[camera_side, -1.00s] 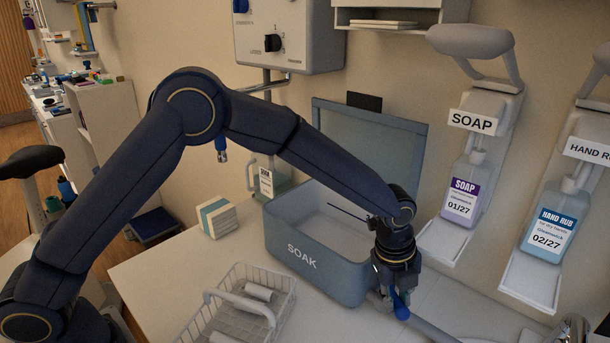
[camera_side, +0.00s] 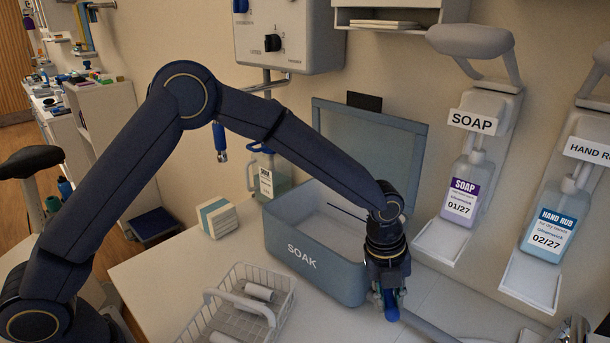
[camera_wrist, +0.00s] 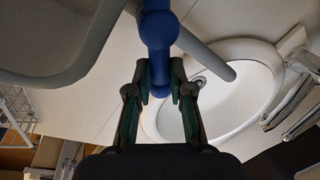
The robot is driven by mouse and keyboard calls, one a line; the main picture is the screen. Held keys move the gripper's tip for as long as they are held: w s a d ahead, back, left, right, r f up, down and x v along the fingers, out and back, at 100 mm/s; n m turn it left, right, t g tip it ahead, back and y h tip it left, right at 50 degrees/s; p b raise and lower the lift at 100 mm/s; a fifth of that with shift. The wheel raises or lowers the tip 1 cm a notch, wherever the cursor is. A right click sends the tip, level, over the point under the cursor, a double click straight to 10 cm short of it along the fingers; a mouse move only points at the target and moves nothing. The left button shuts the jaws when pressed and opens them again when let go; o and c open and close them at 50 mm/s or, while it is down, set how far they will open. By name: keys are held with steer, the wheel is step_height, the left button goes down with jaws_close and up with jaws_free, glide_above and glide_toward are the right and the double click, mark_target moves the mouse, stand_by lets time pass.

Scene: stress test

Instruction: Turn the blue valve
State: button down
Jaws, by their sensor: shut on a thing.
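The blue valve (camera_wrist: 158,35) shows in the wrist view as a blue handle with a rounded body, at top centre. In the side view its blue end (camera_side: 391,306) shows just below my gripper (camera_side: 386,288), beside the right front corner of the SOAK tub. My gripper (camera_wrist: 160,88) points down and is shut on the lower end of the blue handle, one finger on each side. A grey pipe (camera_wrist: 212,60) runs from behind the handle toward the basin. The valve's mount is mostly hidden by the gripper.
The open SOAK tub (camera_side: 318,268) stands close to the left of my gripper. A white wire basket (camera_side: 238,308) is farther left. A white basin (camera_wrist: 225,105) lies under the pipe. Soap (camera_side: 464,188) and hand rub (camera_side: 548,232) dispensers hang on the wall to the right.

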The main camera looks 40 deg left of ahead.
steer(key=shift+s+a+m+g, duration=0.15)
steer(key=shift+a+m, duration=0.2)
steer(key=shift+m, duration=0.6)
steer(key=shift+s+a+m+g, duration=0.15)
steer(key=shift+a+m, duration=0.15)
steer(key=shift+m, duration=0.65)
steer(key=c, duration=1)
jaws_free()
steer(key=shift+c, duration=0.2)
steer(key=shift+r, duration=0.1)
step_height(320, 180, up, 12)
steer(key=a, duration=0.2)
steer(key=shift+s, duration=0.45)
steer(key=shift+a+f, duration=0.1)
steer(key=shift+f, duration=0.1)
